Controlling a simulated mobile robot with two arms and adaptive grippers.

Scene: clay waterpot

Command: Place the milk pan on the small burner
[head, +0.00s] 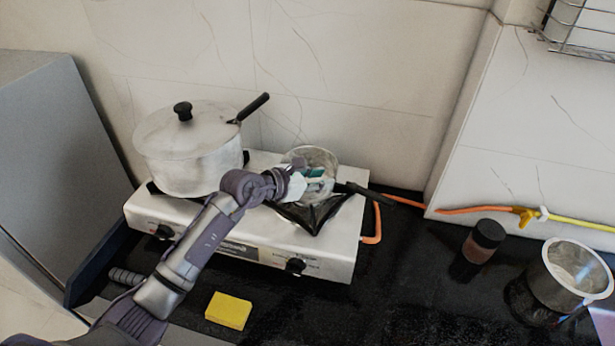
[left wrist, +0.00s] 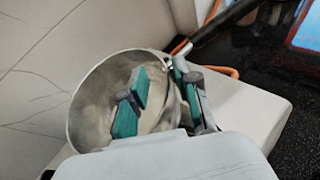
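The milk pan (head: 325,157), a small metal pan with a dark handle pointing right, is at the right-hand burner (head: 312,222) of the stove. Its base is hidden, so I cannot tell how squarely it sits on the dark support. My left gripper (head: 314,180) is at the pan's near side. In the left wrist view, the green-padded fingers (left wrist: 164,98) are spread apart, one inside the pan (left wrist: 92,92) and one outside its wall, near the handle (left wrist: 228,22). A gap shows between fingers and wall. My right gripper is out of view.
A large lidded pot (head: 188,150) stands on the left burner of the stove (head: 150,212). A yellow sponge (head: 228,311) lies in front. An orange hose (head: 470,211) runs right. A dark-lidded jar (head: 484,242) and metal container (head: 567,275) stand on the right counter.

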